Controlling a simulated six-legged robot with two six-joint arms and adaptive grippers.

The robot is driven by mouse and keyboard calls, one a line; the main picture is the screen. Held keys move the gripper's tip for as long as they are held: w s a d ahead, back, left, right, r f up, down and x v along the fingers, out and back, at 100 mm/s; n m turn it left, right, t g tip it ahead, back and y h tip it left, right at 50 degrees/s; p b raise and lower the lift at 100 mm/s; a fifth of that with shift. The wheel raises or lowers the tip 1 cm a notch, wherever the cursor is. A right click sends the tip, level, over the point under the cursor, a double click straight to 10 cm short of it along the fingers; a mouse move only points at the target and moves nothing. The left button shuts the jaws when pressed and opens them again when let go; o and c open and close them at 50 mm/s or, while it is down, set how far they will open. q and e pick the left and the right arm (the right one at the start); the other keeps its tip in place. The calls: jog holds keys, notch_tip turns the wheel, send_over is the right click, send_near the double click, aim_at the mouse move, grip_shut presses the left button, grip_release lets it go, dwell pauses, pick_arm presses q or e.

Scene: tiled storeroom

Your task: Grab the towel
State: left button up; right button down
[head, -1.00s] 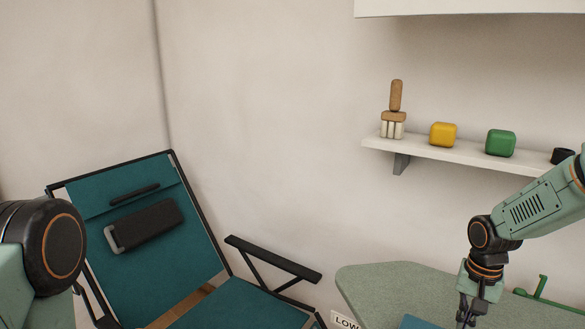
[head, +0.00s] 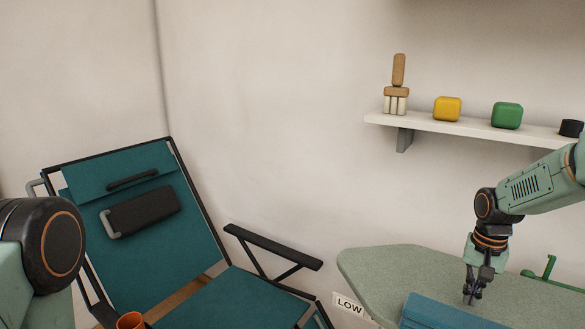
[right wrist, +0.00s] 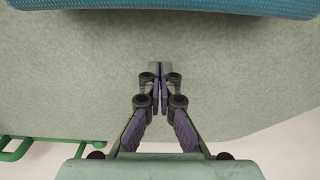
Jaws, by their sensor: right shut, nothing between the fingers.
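A blue towel (head: 438,314), apparently folded, lies on the green-grey table (head: 385,268) at the bottom of the head view, cut off by the frame. In the right wrist view, its textured blue edge (right wrist: 200,8) runs along the top. My right gripper (head: 470,298) is shut and empty, pointing down over the table just right of the towel in the head view. Its fingertips (right wrist: 160,68) meet in the right wrist view, apart from the towel. My left gripper is out of view; only part of my left arm shows at the left edge.
A teal folding chair (head: 150,235) with a black armrest stands left of the table. An orange cup (head: 130,320) shows at the bottom edge. A wall shelf (head: 440,124) holds blocks above.

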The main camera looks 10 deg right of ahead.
jog(key=shift+w+d+f+b, duration=0.2)
jog(key=shift+w+d+b, duration=0.05)
jog(key=shift+w+b, duration=0.05)
jog(key=shift+w+d+r, duration=0.2)
jog(key=shift+w+d, duration=0.25)
jog(key=shift+w, duration=0.05)
jog(key=shift+w+d, duration=0.85)
jog(key=shift+w, duration=0.2)
pick_arm(q)
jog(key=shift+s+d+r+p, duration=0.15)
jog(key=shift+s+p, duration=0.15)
jog(key=shift+p, duration=0.6)
pick_arm(e)
notch_tip(320, 180, up, 10)
jog(key=shift+s+f, duration=0.1)
